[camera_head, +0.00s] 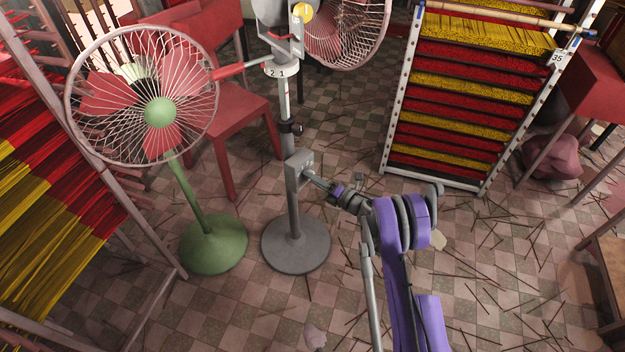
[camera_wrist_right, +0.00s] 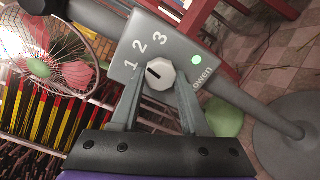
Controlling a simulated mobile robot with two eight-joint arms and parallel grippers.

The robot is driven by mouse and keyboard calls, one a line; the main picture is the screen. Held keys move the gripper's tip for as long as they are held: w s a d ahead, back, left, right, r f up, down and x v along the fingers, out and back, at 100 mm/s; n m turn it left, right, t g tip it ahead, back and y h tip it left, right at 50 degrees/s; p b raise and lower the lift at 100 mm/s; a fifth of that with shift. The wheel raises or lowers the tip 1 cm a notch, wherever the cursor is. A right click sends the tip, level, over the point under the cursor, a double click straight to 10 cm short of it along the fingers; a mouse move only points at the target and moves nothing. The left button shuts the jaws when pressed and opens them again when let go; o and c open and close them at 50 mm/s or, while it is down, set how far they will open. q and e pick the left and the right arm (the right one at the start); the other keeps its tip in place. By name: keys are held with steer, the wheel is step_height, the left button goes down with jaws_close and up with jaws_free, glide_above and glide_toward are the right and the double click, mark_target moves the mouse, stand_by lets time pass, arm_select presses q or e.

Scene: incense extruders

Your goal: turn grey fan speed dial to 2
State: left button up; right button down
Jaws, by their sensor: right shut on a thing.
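The grey fan stands in the middle of the head view, with a round grey base (camera_head: 296,262) and a control box (camera_head: 299,160) on its post. In the right wrist view the box (camera_wrist_right: 125,62) shows the numbers 1, 2 and 3, a lit green spot and a pale speed dial (camera_wrist_right: 160,73). The dial's dark mark points to the upper left, roughly toward the 1; its exact setting is hard to tell. My right gripper (camera_head: 318,184) is at the box, its fingers (camera_wrist_right: 160,88) shut on the dial from both sides. My left gripper is not in view.
A green fan (camera_head: 212,245) stands close to the left of the grey fan. A rack of red and yellow incense (camera_head: 387,120) stands at the back right.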

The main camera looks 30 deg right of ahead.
steer(key=shift+m, duration=0.9)
steer(key=shift+c, duration=2)
jaws_free()
steer(key=p+v, duration=0.1)
steer(key=v, duration=1)
steer(key=shift+w+r, duration=0.1)
steer(key=shift+r, duration=0.05)
